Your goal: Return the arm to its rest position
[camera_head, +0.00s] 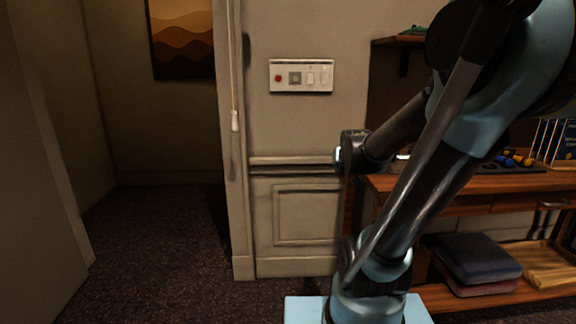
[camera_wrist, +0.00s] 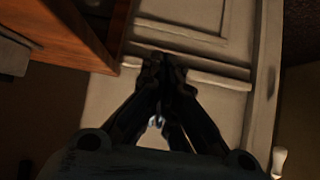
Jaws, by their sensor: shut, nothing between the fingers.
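My gripper (camera_wrist: 163,64) shows in the wrist view with its two dark fingers meeting at the tips, shut and empty. The tips are in front of the pale panelled wall (camera_wrist: 210,50), and I cannot tell the exact gap. In the head view my blue-grey and black arm is bent across the right side, in front of the desk. The fingers are not clearly visible there.
A wooden desk (camera_head: 437,184) with small coloured items stands right, and its edge shows in the wrist view (camera_wrist: 75,35). A switch plate (camera_head: 301,76) is on the wall. A pull cord (camera_head: 234,120) hangs by a doorway. Folded cushions (camera_head: 472,257) lie on the low shelf. Dark carpet (camera_head: 150,235) is clear left.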

